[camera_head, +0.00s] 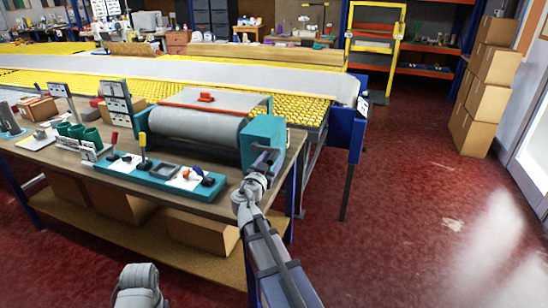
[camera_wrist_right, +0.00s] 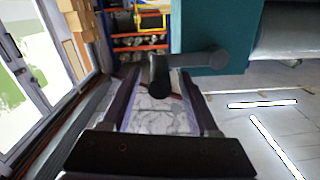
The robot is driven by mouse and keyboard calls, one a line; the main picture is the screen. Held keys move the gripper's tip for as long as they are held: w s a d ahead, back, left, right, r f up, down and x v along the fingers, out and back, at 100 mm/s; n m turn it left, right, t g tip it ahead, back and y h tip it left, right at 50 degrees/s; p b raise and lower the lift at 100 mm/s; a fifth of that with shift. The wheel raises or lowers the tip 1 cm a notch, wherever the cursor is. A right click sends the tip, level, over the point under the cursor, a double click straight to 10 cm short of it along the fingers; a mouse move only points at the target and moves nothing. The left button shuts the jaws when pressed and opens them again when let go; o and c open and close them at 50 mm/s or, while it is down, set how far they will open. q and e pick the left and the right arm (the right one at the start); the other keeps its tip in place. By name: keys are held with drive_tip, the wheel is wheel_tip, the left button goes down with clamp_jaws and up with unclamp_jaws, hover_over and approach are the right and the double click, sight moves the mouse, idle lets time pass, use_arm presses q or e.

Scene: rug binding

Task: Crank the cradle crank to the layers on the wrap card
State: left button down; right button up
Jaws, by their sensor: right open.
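The cradle (camera_head: 195,120) holds a grey roll between teal end blocks on the workbench. My right gripper (camera_head: 265,158) is at the cradle's right end block (camera_head: 263,138). In the right wrist view the dark grey cradle crank (camera_wrist_right: 205,60) reaches left from the teal block, and its knob end hangs between the fingertips of my right gripper (camera_wrist_right: 161,92). The fingers are apart, with visible gaps on both sides of the knob.
A teal tray (camera_head: 150,172) with small levers and parts lies along the bench (camera_head: 222,210) front. A long yellow-and-grey conveyor-like table (camera_head: 200,66) stands behind. Cardboard boxes (camera_head: 490,85) are stacked at right. The red floor right of the bench is clear.

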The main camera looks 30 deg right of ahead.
drive_tip(key=shift+x, duration=1.2)
drive_tip(key=shift+c, duration=0.3)
clamp_jaws()
